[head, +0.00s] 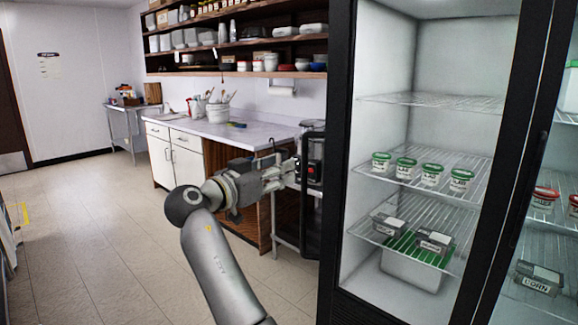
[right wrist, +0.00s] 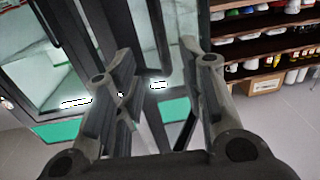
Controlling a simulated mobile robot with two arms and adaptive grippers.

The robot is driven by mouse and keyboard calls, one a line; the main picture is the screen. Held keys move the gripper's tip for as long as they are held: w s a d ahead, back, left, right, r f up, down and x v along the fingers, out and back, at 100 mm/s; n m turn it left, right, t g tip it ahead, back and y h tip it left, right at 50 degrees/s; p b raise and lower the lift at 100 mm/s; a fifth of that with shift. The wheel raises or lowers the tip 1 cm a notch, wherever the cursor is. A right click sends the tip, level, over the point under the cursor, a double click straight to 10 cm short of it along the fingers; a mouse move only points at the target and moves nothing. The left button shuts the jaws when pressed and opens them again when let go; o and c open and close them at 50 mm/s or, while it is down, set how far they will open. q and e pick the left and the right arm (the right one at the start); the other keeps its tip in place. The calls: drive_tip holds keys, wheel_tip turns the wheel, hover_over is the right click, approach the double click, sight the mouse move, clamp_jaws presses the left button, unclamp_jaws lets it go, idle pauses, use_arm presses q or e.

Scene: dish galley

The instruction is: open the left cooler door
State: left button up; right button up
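The black-framed cooler (head: 340,150) fills the right of the head view. Its left bay shows clearly, with wire shelves holding green-lidded tubs and small packs. I cannot tell whether the left door's glass is in front of it. My right gripper (head: 303,171) is just left of the cooler's left post, its fingertips hard to make out against dark parts. In the right wrist view its fingers (right wrist: 165,65) are spread apart, with dark bars and glass panes with green strips beyond them. I cannot tell whether they touch a bar. My left gripper is out of view.
A white-topped counter (head: 225,131) with utensil pots stands behind my right arm, under wooden shelves (head: 240,74) of containers. The tiled floor (head: 110,230) at left is mostly clear. Another stocked shelf (right wrist: 265,50) shows in the right wrist view.

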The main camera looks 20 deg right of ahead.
drive_tip(key=shift+s+a, duration=0.25)
drive_tip(key=shift+a, duration=0.15)
drive_tip(key=shift+c, duration=0.4)
